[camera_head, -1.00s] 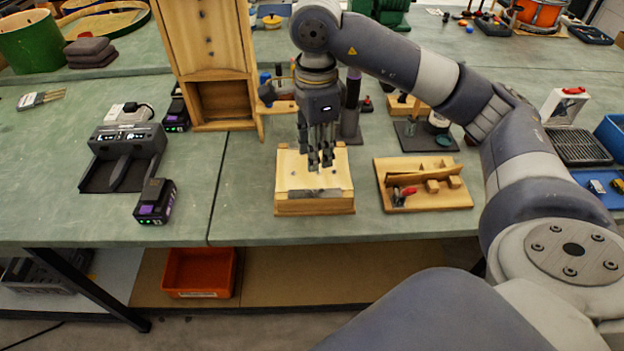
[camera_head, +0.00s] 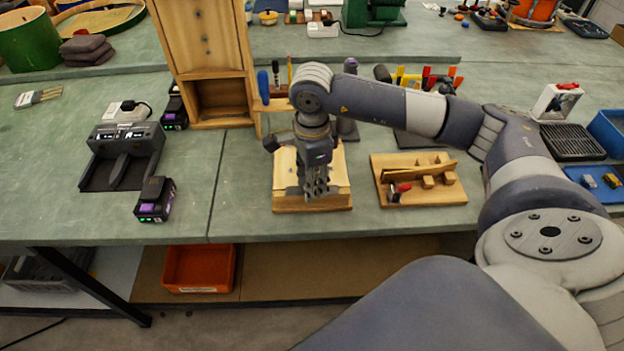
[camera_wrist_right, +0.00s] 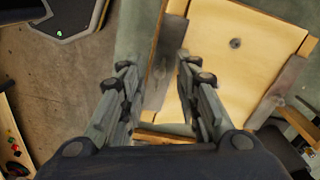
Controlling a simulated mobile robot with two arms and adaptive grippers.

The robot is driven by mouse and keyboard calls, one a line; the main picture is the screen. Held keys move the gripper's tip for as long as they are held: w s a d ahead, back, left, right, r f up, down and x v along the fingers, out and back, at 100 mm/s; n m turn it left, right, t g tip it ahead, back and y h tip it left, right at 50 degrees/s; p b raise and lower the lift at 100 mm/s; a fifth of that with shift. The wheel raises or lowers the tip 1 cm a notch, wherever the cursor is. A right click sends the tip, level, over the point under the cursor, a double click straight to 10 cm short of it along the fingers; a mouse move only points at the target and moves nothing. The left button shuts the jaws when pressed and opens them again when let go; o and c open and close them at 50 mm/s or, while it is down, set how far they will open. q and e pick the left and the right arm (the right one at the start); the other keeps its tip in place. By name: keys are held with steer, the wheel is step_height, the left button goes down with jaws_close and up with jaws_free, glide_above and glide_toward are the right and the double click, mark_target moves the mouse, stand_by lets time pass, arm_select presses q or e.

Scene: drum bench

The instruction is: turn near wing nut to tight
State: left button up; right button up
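A pale wooden box (camera_head: 335,178) sits near the front edge of the bench. In the wrist view its top panel (camera_wrist_right: 235,85) has a small dark round spot and a grey metal strip (camera_wrist_right: 165,62) along two opposite sides. My right gripper (camera_head: 317,192) points down over the near part of the box. In the wrist view my right gripper (camera_wrist_right: 158,72) is open, with its fingers on either side of one strip. I cannot make out the near wing nut or tell whether a finger touches anything. My left gripper is not in view.
A wooden board with blocks and a red-handled tool (camera_head: 420,188) lies right of the box. A tall wooden cabinet (camera_head: 207,60) stands behind left. A charger (camera_head: 125,155) and a battery (camera_head: 155,198) lie left. The bench between battery and box is clear.

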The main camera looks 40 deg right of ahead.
jaws_close()
stand_by(1.0)
steer(key=shift+o, duration=0.8)
jaws_free()
step_height(320, 180, up, 12)
